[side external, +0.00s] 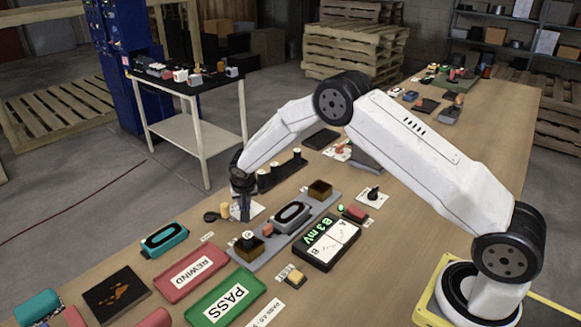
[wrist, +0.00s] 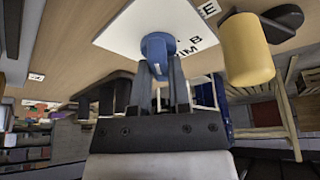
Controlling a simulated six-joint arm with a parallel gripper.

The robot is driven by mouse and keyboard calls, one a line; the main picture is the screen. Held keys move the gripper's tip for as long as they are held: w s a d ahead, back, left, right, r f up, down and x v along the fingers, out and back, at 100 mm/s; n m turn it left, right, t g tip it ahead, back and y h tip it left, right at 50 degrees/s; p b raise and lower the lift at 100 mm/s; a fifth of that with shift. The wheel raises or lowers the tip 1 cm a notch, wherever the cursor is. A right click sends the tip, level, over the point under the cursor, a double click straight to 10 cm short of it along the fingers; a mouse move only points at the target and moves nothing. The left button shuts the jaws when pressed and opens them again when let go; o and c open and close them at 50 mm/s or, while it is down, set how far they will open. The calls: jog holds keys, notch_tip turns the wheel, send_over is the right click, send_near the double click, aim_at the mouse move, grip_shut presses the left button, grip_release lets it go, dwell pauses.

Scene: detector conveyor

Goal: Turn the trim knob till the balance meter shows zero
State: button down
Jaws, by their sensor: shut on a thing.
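The trim knob is blue in the wrist view (wrist: 157,44), on a white plate (wrist: 125,35) with partly hidden black letters. My gripper (wrist: 160,72) is shut on the knob, a finger on each side. In the side view my gripper (side external: 243,210) points down at the white plate (side external: 257,210) and hides most of the knob. The balance meter (side external: 328,242) is a black box right of the grey rail. Its green display looks like "83 mV", though the first character is unclear.
A grey rail (side external: 270,248) holds a grey block with a black oval ring (side external: 291,216) and brown blocks. A yellow cylinder (wrist: 247,48) stands close to my gripper.

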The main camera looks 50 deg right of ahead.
jog(key=m+g, duration=0.1)
jog(key=m, duration=0.2)
jog(key=m+g+h, duration=0.1)
jog(key=m, duration=0.2)
jog(key=shift+w+h, duration=0.1)
jog(key=shift+h, duration=0.2)
jog(key=m+g, duration=0.1)
jog(key=m, duration=0.2)
jog(key=m+g, duration=0.1)
jog(key=m, duration=0.3)
jog(key=shift+g, duration=0.3)
jog(key=c, duration=0.6)
grip_release()
jog(key=shift+w, duration=0.1)
jog(key=shift+v, duration=3.9)
jog(key=shift+a, duration=0.1)
